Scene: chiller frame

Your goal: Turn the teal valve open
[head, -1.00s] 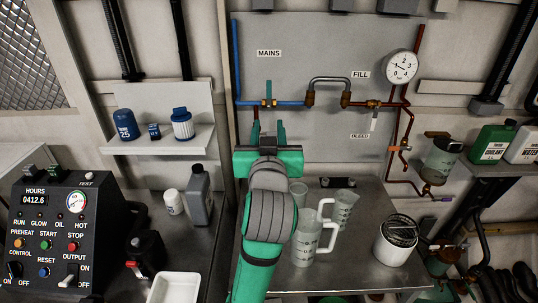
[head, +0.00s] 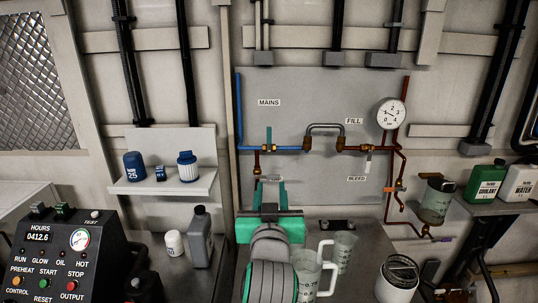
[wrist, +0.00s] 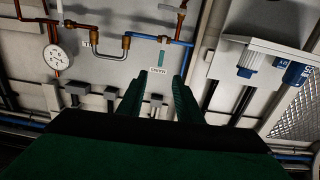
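The teal valve handle (head: 268,134) stands upright across the horizontal blue pipe, below the MAINS label, in the head view. It also shows in the wrist view (wrist: 162,58), where the panel appears upside down. My gripper (head: 270,188) is below the valve in the head view, its fingers pointing up toward the panel. In the wrist view my gripper (wrist: 161,76) has its two teal fingers apart with nothing held between them. The handle appears beyond the fingertips and between their lines. The gripper and handle are not touching.
A shelf (head: 165,184) with a blue filter stands left. Clear jugs (head: 342,250) and a white canister (head: 397,280) stand on the counter, close to my arm's right.

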